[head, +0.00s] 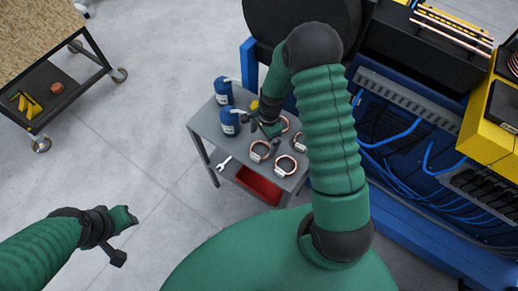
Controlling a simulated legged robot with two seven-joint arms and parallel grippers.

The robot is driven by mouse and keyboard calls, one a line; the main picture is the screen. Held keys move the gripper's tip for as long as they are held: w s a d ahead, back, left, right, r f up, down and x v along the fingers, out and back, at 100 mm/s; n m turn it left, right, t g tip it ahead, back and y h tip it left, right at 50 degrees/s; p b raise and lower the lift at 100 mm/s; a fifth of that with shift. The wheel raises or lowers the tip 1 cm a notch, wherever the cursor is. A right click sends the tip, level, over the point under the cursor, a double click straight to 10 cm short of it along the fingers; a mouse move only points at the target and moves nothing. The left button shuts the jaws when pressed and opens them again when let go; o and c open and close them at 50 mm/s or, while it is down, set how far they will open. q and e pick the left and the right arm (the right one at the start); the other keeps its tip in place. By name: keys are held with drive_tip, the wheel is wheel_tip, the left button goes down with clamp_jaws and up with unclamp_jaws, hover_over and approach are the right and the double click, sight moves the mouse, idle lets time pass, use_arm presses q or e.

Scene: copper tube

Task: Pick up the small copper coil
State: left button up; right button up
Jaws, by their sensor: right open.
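Several copper coils lie on the small grey table in the middle of the head view. One coil (251,156) lies at the front left and another (276,170) to its right. A third (298,148) lies by my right arm, and part of one more (287,122) shows behind my gripper. I cannot tell which is the small one. My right gripper (249,122) is open and empty over the back part of the table, beyond the front coils. My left gripper (122,236) hangs over the floor at the lower left, far from the table; its jaws are unclear.
Two blue bottles (229,122) stand at the grey table's (207,122) left edge, close to my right gripper. A wrench (223,164) lies at the front. A red bin (258,186) sits below.

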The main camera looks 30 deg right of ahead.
sight(260, 152)
drive_tip(key=shift+w+d+f, duration=0.1)
drive_tip(key=shift+w+f, duration=0.05)
drive_tip(key=shift+f, duration=0.4)
drive_tip(key=shift+w+f, duration=0.15)
drive_tip(key=shift+f, duration=0.4)
wheel_tip(260, 152, down, 4)
drive_tip(key=shift+s+r+p, duration=0.1)
drive_tip(key=shift+s+p, duration=0.05)
drive_tip(key=shift+p, duration=0.65)
drive_tip(key=shift+a+f, duration=0.25)
drive_tip(key=shift+f, duration=0.15)
drive_tip(key=shift+a, duration=0.15)
drive_tip(key=shift+w, duration=0.2)
drive_tip(key=c, duration=0.4)
drive_tip(key=shift+s, duration=0.1)
drive_tip(key=c, duration=1)
drive_tip(key=shift+c, duration=0.7)
use_arm(q)
drive_tip(key=shift+w+d+r, duration=0.1)
drive_tip(key=shift+d+r, duration=0.05)
drive_tip(key=shift+r, duration=0.3)
drive_tip(key=shift+w+d+r, duration=0.1)
drive_tip(key=shift+d+r, duration=0.05)
drive_tip(key=shift+r, duration=0.25)
